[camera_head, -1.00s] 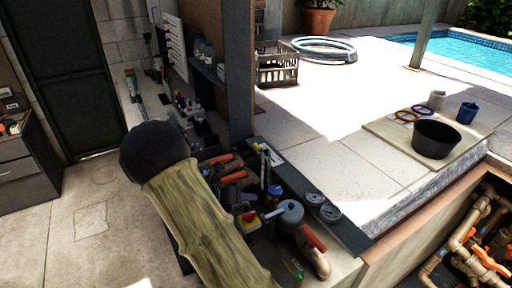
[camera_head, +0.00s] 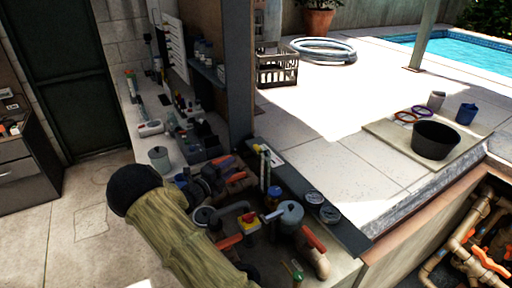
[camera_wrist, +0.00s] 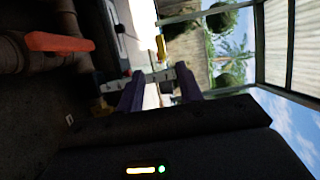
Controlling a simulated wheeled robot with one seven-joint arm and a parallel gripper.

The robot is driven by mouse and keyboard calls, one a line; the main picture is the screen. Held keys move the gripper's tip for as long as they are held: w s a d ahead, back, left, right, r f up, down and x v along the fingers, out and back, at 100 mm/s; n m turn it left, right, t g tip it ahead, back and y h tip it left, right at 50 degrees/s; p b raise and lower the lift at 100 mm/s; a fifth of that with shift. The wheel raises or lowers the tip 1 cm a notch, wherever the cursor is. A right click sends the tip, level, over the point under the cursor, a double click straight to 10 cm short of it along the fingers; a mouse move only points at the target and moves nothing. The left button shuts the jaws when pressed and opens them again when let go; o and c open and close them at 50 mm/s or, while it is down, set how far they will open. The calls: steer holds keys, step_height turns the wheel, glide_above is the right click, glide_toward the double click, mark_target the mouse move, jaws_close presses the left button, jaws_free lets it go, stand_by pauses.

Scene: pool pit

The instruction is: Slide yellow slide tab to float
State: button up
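A small yellow piece (camera_wrist: 160,47), possibly the yellow slide tab, shows in the wrist view beyond my fingertips, against a bright white surface. A yellow spot (camera_head: 257,148) also shows in the head view, at the top of an upright strip beside the post; I cannot tell if it is the same piece. My gripper (camera_wrist: 160,88) has two dark purple fingers with a bright gap between them, open and apart from the yellow piece. The head view does not show the fingers clearly. No float marking is readable.
A yellow block with a red top (camera_head: 250,222), orange-handled valves (camera_head: 313,239), a grey-lidded canister (camera_head: 291,213) and round gauges (camera_head: 329,214) crowd the bench. An orange handle (camera_wrist: 58,42) is close at left in the wrist view. A grey post (camera_head: 239,80) stands behind.

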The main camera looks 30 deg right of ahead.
mark_target(255, 148)
steer(key=p+x, duration=0.5)
steer(key=x, duration=0.9)
steer(key=shift+w+d+r, duration=0.1)
steer(key=shift+d, duration=0.2)
steer(key=shift+w+d, duration=0.25)
steer(key=shift+d, duration=0.3)
jaws_close()
